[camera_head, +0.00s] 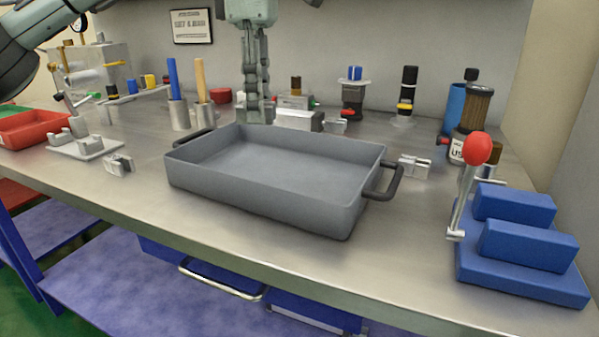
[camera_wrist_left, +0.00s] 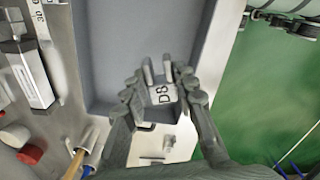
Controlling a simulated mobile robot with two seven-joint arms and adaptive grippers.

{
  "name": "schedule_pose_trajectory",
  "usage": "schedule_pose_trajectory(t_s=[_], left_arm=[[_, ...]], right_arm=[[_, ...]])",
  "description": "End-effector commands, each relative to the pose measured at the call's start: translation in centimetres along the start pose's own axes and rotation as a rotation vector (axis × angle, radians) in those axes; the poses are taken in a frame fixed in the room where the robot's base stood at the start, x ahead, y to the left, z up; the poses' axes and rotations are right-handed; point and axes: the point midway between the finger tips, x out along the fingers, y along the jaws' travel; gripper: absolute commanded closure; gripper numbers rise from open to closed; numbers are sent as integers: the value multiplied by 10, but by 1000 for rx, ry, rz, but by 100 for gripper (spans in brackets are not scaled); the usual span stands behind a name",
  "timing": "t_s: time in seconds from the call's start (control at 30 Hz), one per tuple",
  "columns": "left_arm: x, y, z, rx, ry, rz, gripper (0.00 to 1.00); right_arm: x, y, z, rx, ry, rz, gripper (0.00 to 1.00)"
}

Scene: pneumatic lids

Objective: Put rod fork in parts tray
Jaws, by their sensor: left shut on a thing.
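My left gripper (camera_head: 254,112) hangs with its fingers pointing down at the back left of the grey tray (camera_head: 355,221), which I take as the parts tray. In the left wrist view the gripper (camera_wrist_left: 160,88) is shut on a pale metal rod fork (camera_wrist_left: 163,95) with two prongs and dark marks. There the fork overlaps the tray's (camera_wrist_left: 130,45) end near the handle; its height above the tray is unclear. The visible tray floor is empty.
Small metal forks lie left (camera_head: 119,165) and right (camera_head: 413,167) of the tray. A red bin (camera_head: 30,128) stands far left. A red-knobbed lever (camera_head: 477,149) and blue blocks (camera_head: 525,246) are at the right. Bottles and fittings line the back.

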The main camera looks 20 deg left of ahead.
Motion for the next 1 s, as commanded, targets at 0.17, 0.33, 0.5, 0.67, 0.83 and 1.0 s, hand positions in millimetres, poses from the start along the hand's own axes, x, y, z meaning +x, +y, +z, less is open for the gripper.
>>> schedule_pose_trajectory(t_s=[0.17, 0.33, 0.5, 0.67, 0.83, 1.0], left_arm=[[28, -18, 34, 10, 4, -4, 100], [50, -36, 68, 10, 3, -4, 100], [62, -48, 89, 4, 3, -1, 100], [68, -52, 96, 3, 2, -1, 100], [90, -52, 95, 1, 3, -3, 100], [107, -51, 95, 0, 0, -1, 100]], right_arm=[[-25, 7, -2, -6, 7, 21, 0], [-45, 10, -6, -6, 17, 31, 0], [-51, 10, -7, -6, 16, 32, 0], [-50, 10, -8, -5, 17, 31, 0], [-50, 10, -8, -5, 17, 31, 0], [-49, 10, -8, -5, 17, 31, 0]])
